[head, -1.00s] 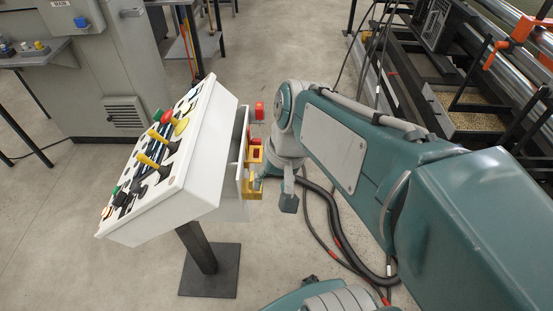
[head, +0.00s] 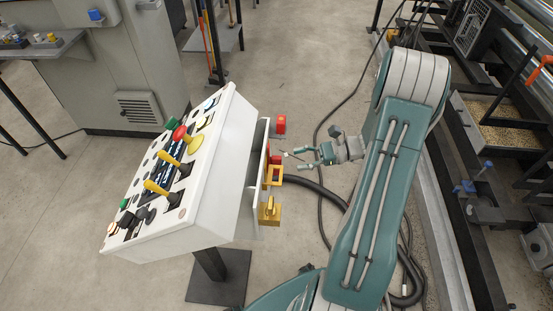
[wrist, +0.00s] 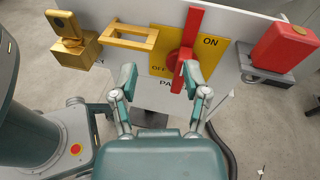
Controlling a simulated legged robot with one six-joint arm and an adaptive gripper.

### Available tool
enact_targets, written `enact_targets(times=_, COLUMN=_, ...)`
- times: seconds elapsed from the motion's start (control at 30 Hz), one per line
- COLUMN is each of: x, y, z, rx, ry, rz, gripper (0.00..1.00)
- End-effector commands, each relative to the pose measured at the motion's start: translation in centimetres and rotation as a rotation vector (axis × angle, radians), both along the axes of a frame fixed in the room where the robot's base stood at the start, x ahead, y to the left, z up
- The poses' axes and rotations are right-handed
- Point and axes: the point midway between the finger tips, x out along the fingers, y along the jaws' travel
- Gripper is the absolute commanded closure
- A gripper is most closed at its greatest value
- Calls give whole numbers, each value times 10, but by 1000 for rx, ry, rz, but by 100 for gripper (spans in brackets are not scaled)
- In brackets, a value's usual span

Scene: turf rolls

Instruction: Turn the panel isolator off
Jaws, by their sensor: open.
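The panel isolator in the wrist view has a yellow plate (wrist: 163,62) marked ON at upper right and OFF at lower left. Its long red handle (wrist: 190,42) stands nearly upright, leaning slightly right at the top. My gripper (wrist: 158,78) is open and faces the plate; its right finger overlaps the handle's lower part, and I cannot tell if they touch. Its left finger is below the yellow bracket. In the head view my gripper (head: 308,155) points left at the console's side, and the isolator is only a small edge-on red part.
A yellow bracket (wrist: 118,38) and a brass-coloured block (wrist: 75,45) are left of the isolator; a red box (wrist: 285,47) is right. The white console (head: 222,165) carries levers and buttons on top. A black hose (head: 322,190) lies on the floor beneath my arm.

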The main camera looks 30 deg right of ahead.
Motion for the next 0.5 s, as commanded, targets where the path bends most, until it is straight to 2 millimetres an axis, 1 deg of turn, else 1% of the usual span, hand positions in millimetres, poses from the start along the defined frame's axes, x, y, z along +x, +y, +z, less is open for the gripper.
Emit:
enact_targets(times=0.03, x=-1, y=-13, z=-14, rx=60, ry=14, rz=-58, gripper=40)
enact_targets(times=0.1, x=-2, y=-26, z=-25, rx=123, ry=22, rz=-120, gripper=40)
enact_targets(times=0.23, x=-4, y=-41, z=-38, rx=193, ry=28, rz=-190, gripper=40)
enact_targets(times=0.3, x=-4, y=-43, z=-40, rx=208, ry=27, rz=-205, gripper=40)
enact_targets(times=0.37, x=-2, y=-41, z=-41, rx=211, ry=27, rz=-208, gripper=40)
enact_targets(times=0.5, x=8, y=-26, z=-41, rx=209, ry=28, rz=-204, gripper=40)
